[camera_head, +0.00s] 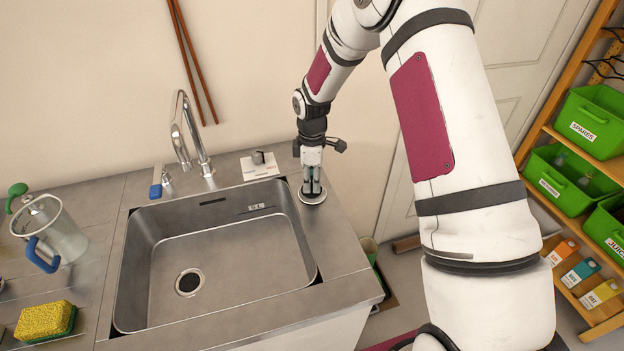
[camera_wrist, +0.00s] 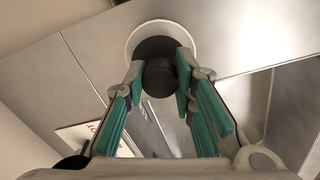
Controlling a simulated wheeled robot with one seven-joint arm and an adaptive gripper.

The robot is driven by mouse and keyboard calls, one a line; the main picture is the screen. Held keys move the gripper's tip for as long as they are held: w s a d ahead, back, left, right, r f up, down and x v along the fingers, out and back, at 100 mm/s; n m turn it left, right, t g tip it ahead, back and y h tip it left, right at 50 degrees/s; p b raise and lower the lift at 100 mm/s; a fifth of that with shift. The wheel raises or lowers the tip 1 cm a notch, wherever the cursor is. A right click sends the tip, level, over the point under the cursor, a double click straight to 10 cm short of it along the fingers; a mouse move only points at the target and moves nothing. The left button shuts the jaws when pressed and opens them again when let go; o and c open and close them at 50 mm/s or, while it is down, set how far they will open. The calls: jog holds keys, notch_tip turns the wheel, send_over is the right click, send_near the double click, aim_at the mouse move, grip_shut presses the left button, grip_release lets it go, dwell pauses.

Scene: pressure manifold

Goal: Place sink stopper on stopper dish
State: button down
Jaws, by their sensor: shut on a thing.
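My gripper (camera_head: 312,184) is at the back right of the sink, pointing down over the stopper dish (camera_head: 312,198), a pale round dish on the counter. In the wrist view, its teal-padded fingers (camera_wrist: 168,88) are shut on the dark round sink stopper (camera_wrist: 158,47). The stopper lies over the white stopper dish (camera_wrist: 134,36), whose rim shows around its far side. I cannot tell whether the stopper touches the dish. In the head view the fingers hide most of the stopper.
The steel sink (camera_head: 215,250) is empty, its drain (camera_head: 188,282) open. A glass jug (camera_head: 50,230) and a yellow sponge (camera_head: 45,320) are at left. Shelves with green bins (camera_head: 590,120) stand right.

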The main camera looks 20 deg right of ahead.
jog(key=shift+f, duration=0.15)
jog(key=c, duration=1.3)
grip_release()
jog(key=shift+c, duration=0.2)
notch_tip(320, 180, up, 12)
jog(key=b, duration=0.2)
notch_tip(320, 180, up, 10)
jog(key=m+t, duration=0.1)
jog(key=m, duration=0.2)
send_over(312, 179)
jog(key=s, duration=0.6)
jog(key=s+r+m+t, duration=0.2)
jog(key=s+r+m, duration=0.2)
jog(key=s, duration=0.7)
jog(key=s+r+m+t, duration=0.2)
jog(key=s+r+m, duration=0.3)
jog(key=s, duration=0.7)
jog(key=shift+s+r+m+t, duration=0.2)
jog(key=shift+m+t, duration=0.1)
jog(key=shift+m, duration=0.9)
